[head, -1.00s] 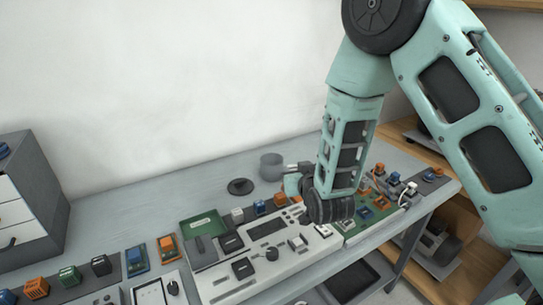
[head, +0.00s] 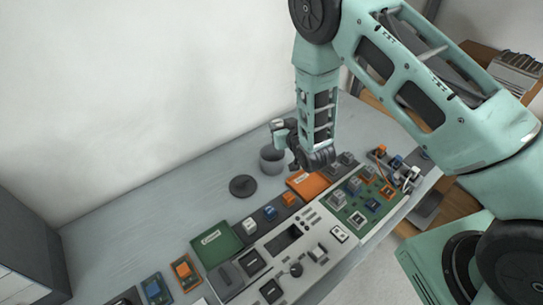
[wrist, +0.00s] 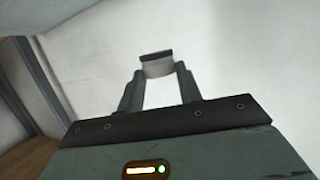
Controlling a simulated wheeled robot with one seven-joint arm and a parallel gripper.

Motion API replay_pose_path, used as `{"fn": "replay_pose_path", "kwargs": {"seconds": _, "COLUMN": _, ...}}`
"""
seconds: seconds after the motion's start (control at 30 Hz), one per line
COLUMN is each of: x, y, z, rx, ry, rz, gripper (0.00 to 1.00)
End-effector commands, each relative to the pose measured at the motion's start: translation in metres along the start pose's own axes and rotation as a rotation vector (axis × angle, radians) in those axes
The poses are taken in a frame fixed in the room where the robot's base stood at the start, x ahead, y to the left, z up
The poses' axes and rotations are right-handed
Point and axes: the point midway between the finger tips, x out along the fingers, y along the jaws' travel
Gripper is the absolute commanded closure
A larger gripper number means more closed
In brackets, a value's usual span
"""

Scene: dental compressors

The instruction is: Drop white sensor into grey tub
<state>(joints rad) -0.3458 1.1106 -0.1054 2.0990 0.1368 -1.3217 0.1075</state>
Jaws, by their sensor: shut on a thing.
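The grey tub (head: 271,162) is an open round container standing on the bench near the wall in the head view. My gripper (head: 278,126) is at the tub's upper edge in the picture; I cannot tell whether it is directly over the opening. In the wrist view my gripper (wrist: 158,82) is shut on the white sensor (wrist: 158,69), a small pale block with a dark edge, held between the fingertips. The sensor is too small to make out clearly in the head view. The tub does not show in the wrist view.
A dark round disc (head: 243,186) lies left of the tub. An orange box (head: 308,184), a green box (head: 216,243), a green circuit board (head: 364,203) and a light panel with modules (head: 290,245) fill the bench's front. The bench behind and left of the disc is clear.

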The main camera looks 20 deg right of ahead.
Motion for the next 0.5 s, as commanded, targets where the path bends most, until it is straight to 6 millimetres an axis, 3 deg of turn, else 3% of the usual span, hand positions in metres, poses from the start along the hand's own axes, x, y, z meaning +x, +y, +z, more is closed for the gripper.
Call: {"fn": "replay_pose_path", "kwargs": {"seconds": 0.5, "x": 0.016, "y": 0.0, "z": 0.051, "rx": -0.001, "ry": -0.001, "rz": 0.0, "gripper": 0.87}}
